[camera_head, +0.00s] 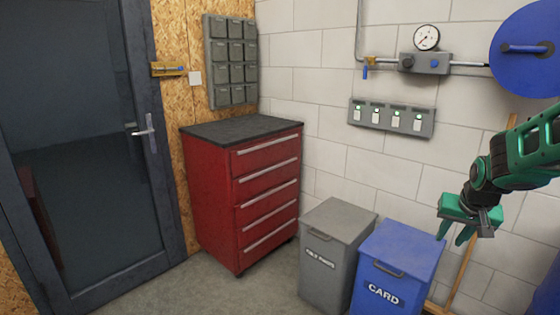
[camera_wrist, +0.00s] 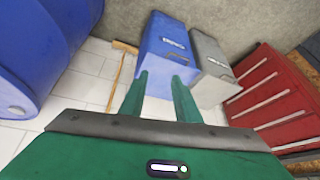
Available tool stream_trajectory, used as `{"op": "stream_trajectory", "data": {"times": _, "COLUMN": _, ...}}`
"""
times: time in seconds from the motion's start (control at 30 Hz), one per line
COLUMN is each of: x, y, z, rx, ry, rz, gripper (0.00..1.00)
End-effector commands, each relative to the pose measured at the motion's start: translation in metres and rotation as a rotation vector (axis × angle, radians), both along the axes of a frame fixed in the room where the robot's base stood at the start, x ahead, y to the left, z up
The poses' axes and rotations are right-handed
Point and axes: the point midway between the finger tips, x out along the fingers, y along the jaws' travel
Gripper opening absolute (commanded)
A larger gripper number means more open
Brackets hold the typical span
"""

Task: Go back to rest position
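My gripper (camera_head: 452,238) is at the right of the head view, green and dark grey, pointing down in front of the white block wall and above the right side of the blue CARD bin. In the wrist view my gripper (camera_wrist: 160,76) shows two green fingers spread apart with nothing between them. Beyond the fingertips lie the blue bin (camera_wrist: 165,42) and the grey bin (camera_wrist: 208,62). The gripper touches nothing that I can see.
The blue bin (camera_head: 398,258) and grey bin (camera_head: 335,240) stand closed along the wall. A red drawer cabinet (camera_head: 265,195) stands beside a dark door (camera_head: 80,130). A blue drum-like object (camera_wrist: 35,50) is near my arm. Floor (camera_head: 205,290) before the cabinet is clear.

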Motion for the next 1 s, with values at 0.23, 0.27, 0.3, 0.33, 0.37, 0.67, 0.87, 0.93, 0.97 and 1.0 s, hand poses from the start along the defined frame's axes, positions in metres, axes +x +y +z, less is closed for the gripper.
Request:
{"op": "stream_trajectory", "data": {"times": 0.23, "x": -0.137, "y": 0.008, "z": 0.013, "rx": 0.051, "ry": 0.183, "rz": -0.046, "gripper": 0.29}}
{"op": "stream_trajectory", "data": {"times": 0.27, "x": -0.153, "y": 0.010, "z": 0.014, "rx": 0.060, "ry": 0.205, "rz": -0.051, "gripper": 0.29}}
{"op": "stream_trajectory", "data": {"times": 0.3, "x": -0.175, "y": 0.014, "z": 0.014, "rx": 0.073, "ry": 0.234, "rz": -0.055, "gripper": 0.29}}
{"op": "stream_trajectory", "data": {"times": 0.33, "x": -0.190, "y": 0.017, "z": 0.014, "rx": 0.083, "ry": 0.254, "rz": -0.060, "gripper": 0.29}}
{"op": "stream_trajectory", "data": {"times": 0.37, "x": -0.206, "y": 0.020, "z": 0.014, "rx": 0.093, "ry": 0.275, "rz": -0.063, "gripper": 0.29}}
{"op": "stream_trajectory", "data": {"times": 0.67, "x": -0.304, "y": 0.046, "z": 0.009, "rx": 0.173, "ry": 0.412, "rz": -0.080, "gripper": 0.29}}
{"op": "stream_trajectory", "data": {"times": 0.87, "x": -0.313, "y": 0.049, "z": 0.008, "rx": 0.182, "ry": 0.427, "rz": -0.082, "gripper": 0.29}}
{"op": "stream_trajectory", "data": {"times": 0.93, "x": -0.313, "y": 0.049, "z": 0.008, "rx": 0.182, "ry": 0.427, "rz": -0.082, "gripper": 0.29}}
{"op": "stream_trajectory", "data": {"times": 0.97, "x": -0.313, "y": 0.049, "z": 0.008, "rx": 0.182, "ry": 0.427, "rz": -0.082, "gripper": 0.29}}
{"op": "stream_trajectory", "data": {"times": 1.0, "x": -0.313, "y": 0.049, "z": 0.008, "rx": 0.182, "ry": 0.427, "rz": -0.082, "gripper": 0.29}}
